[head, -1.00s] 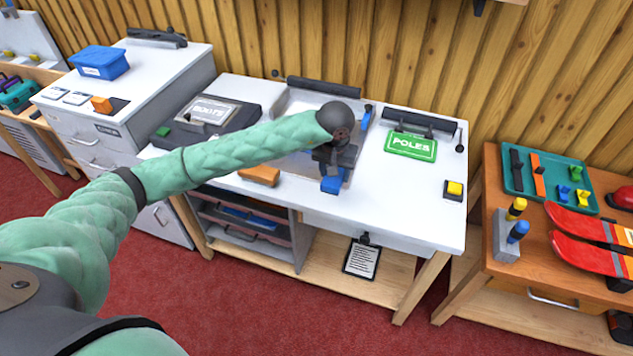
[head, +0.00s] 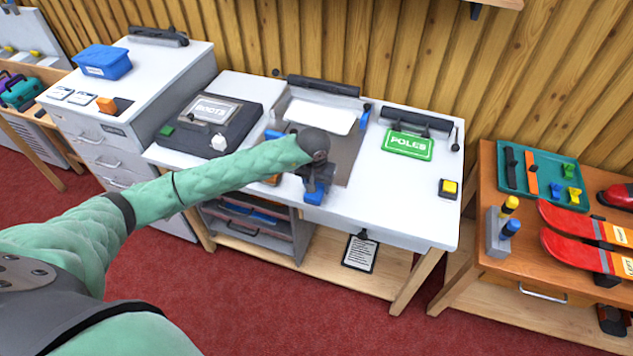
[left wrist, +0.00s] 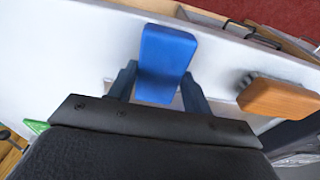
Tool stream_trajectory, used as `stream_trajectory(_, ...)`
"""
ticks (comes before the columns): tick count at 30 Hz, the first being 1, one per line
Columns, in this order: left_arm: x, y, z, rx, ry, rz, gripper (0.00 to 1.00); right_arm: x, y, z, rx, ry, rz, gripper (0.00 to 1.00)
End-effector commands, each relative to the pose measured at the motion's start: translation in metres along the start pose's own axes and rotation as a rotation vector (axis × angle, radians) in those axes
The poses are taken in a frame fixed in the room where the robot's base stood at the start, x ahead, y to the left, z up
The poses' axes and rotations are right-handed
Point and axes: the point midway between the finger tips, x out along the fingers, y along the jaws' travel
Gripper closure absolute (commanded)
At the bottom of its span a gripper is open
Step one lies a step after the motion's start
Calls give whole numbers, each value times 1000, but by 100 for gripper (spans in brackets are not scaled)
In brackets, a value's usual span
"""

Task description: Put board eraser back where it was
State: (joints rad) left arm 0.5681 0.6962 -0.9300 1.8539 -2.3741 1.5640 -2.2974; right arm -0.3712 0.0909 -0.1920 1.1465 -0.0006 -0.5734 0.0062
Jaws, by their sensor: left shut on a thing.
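The board eraser, a blue block (head: 315,194), is in my left gripper (head: 316,181) over the front part of the white bench (head: 390,212). In the left wrist view the blue block (left wrist: 165,58) sits between the two dark fingers of the gripper (left wrist: 158,88), which are shut on it. Whether its underside touches the bench I cannot tell. An orange-brown brush with dark bristles (left wrist: 285,97) lies beside it on the bench; in the head view my arm mostly hides it. My right gripper is not in view.
A grey panel (head: 345,147) with a white sheet (head: 320,117) lies behind the gripper. A dark BOOTS case (head: 185,133) stands left, a green POLES sign (head: 408,145) and a yellow-topped block (head: 449,188) right. The bench's front right is clear.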

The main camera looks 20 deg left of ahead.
Motion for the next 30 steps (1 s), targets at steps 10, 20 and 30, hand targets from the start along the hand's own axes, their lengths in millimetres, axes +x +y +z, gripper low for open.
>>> stream_trajectory(10, 2, 0, 0, 0, 1, 0, 72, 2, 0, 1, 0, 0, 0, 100)
stream_trajectory(20, 4, 0, 0, 0, 0, 0, 37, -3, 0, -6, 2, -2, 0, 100)
stream_trajectory(30, 3, 0, 0, 0, 0, 0, 29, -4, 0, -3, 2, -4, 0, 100)
